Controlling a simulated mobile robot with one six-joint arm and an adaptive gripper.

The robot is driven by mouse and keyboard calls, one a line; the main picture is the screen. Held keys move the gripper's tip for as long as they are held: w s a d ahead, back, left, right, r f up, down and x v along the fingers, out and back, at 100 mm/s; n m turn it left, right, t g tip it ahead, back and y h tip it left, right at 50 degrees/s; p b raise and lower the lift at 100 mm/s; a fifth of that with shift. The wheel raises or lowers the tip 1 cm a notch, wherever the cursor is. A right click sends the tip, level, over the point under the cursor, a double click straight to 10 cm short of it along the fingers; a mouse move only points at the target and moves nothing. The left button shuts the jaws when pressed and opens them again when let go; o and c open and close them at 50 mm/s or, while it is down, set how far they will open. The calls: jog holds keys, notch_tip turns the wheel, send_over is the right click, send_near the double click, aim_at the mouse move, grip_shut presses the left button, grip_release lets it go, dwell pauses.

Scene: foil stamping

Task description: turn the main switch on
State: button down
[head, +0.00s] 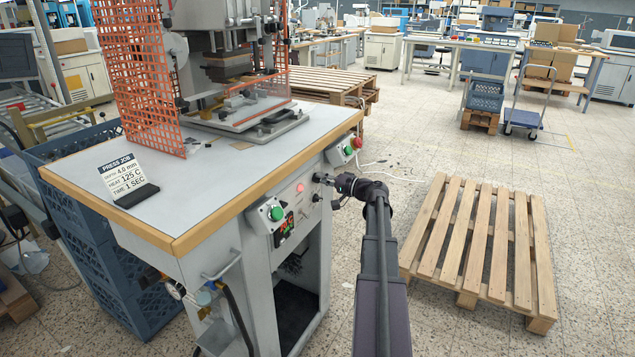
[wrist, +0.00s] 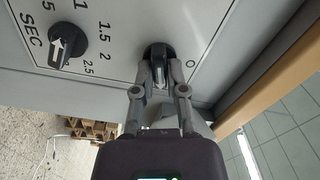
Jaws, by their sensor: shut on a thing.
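The main switch (wrist: 157,50) is a round black knob on the grey front panel of the press bench. In the wrist view my gripper (wrist: 159,72) has its two fingers closed on either side of the knob's handle. The handle lies roughly up and down in that picture, with a pale mark on it between the fingers. A printed "O" stands to the right of the knob. Any opposite mark is hidden or not readable. In the head view my gripper (head: 328,179) reaches the panel from the right, and it covers the switch.
A timer dial (wrist: 68,45) marked SEC sits left of the switch. A wooden pallet (head: 480,242) lies on the floor to the right.

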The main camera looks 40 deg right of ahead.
jog(key=shift+w+r, duration=0.1)
jog(key=shift+m, duration=1.1)
jog(key=c, duration=1.1)
grip_release()
jog(key=o, duration=0.5)
jog(key=shift+s+d, duration=0.1)
jog(key=shift+s, duration=0.1)
jog(key=v, duration=0.9)
jog(key=shift+s, duration=0.35)
jog(key=shift+w+d, duration=0.1)
